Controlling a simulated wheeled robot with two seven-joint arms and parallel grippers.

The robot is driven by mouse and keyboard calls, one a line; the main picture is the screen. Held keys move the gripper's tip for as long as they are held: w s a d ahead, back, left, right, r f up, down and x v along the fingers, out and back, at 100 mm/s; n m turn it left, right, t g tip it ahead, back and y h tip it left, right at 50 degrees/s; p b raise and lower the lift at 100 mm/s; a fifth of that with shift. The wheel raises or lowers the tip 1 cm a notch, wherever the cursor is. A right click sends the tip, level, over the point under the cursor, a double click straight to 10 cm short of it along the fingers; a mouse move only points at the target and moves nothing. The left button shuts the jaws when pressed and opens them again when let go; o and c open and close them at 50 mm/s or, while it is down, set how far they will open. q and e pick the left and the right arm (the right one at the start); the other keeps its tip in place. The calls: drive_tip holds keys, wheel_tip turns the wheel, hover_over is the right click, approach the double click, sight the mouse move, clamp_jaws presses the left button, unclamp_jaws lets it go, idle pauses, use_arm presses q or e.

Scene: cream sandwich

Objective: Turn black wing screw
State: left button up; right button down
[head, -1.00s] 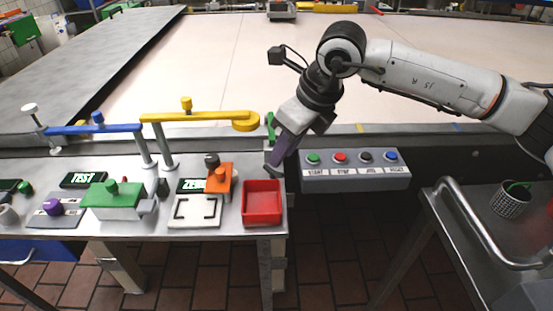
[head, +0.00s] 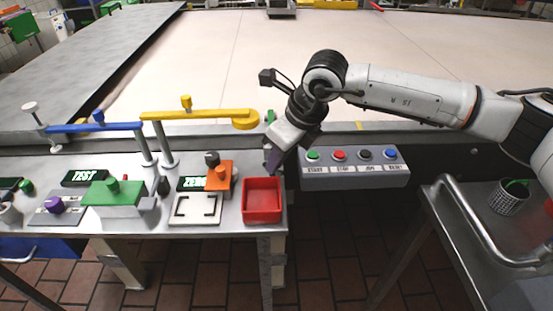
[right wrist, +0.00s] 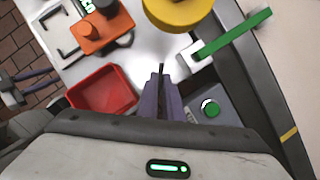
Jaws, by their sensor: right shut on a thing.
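My right gripper (head: 270,168) points down at the right end of the steel table, just behind the red tray. In the right wrist view its two purple fingers (right wrist: 163,98) are close together. A thin dark piece, which I take to be the black wing screw (right wrist: 161,69), shows between the fingertips. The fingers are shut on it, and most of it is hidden. In the head view the fingertips and the screw are hard to make out behind the red tray.
The red tray (head: 262,203) stands in front of the gripper. A green lever (right wrist: 232,35) and a yellow arm (head: 205,117) are close by. A button box (head: 352,170) sits to the right. An orange block (head: 219,178) with a dark knob lies left of the tray.

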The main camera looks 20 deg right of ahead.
use_arm(q)
drive_tip(key=shift+f, duration=0.15)
use_arm(e)
drive_tip(key=shift+f, duration=0.1)
